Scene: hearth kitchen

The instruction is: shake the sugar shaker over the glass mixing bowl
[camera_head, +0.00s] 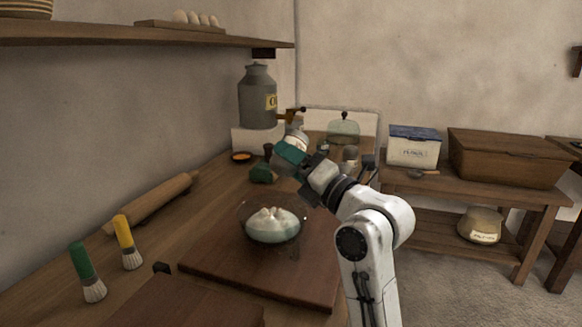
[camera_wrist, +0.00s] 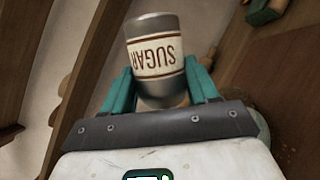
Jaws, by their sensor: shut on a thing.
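The sugar shaker (camera_wrist: 155,62) has a cream label reading SUGAR and a grey metal body. My gripper (camera_wrist: 160,88) is shut on it, with a green finger on each side. The label reads upside down in the wrist view. In the head view the shaker (camera_head: 296,134) shows partly, at the end of my arm, with my gripper (camera_head: 290,152) around it. The glass mixing bowl (camera_head: 248,228) stands upright on a wooden board and holds a white, heaped content. My gripper and the shaker are above and behind the bowl in the picture, apart from it.
The wooden board (camera_head: 215,268) lies under the bowl. A rolling pin (camera_head: 155,200), a green brush (camera_head: 87,272) and a yellow brush (camera_head: 126,242) are at the left. A grey can with a tap (camera_head: 257,98) stands behind. A shelf (camera_head: 150,35) juts from the left wall.

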